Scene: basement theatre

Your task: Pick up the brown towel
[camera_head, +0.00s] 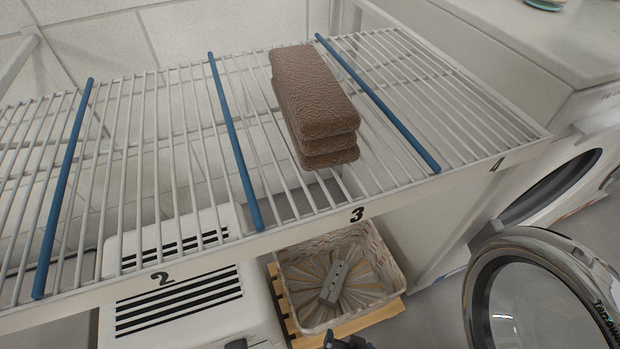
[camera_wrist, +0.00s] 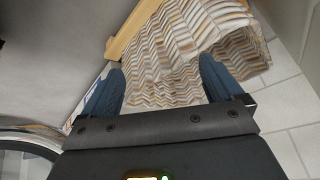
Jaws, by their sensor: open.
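The brown towel (camera_head: 315,103) lies folded in a thick stack on the white wire shelf (camera_head: 185,150), in section 3 between two blue divider bars. Its near end reaches close to the shelf's front edge. It does not show in the wrist view. My gripper (camera_wrist: 163,88) is open and empty in the wrist view, with its two blue fingers apart. In the head view only a dark bit of my gripper (camera_head: 346,342) shows at the bottom edge, below the shelf and apart from the towel.
A woven basket (camera_head: 290,283) stands on a wooden pallet (camera_head: 385,314) below section 3, and its patterned side fills much of the wrist view (camera_wrist: 190,35). A white vented appliance (camera_head: 190,330) stands under section 2. A round machine door (camera_head: 535,290) hangs open at right. Sections beside the towel are empty.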

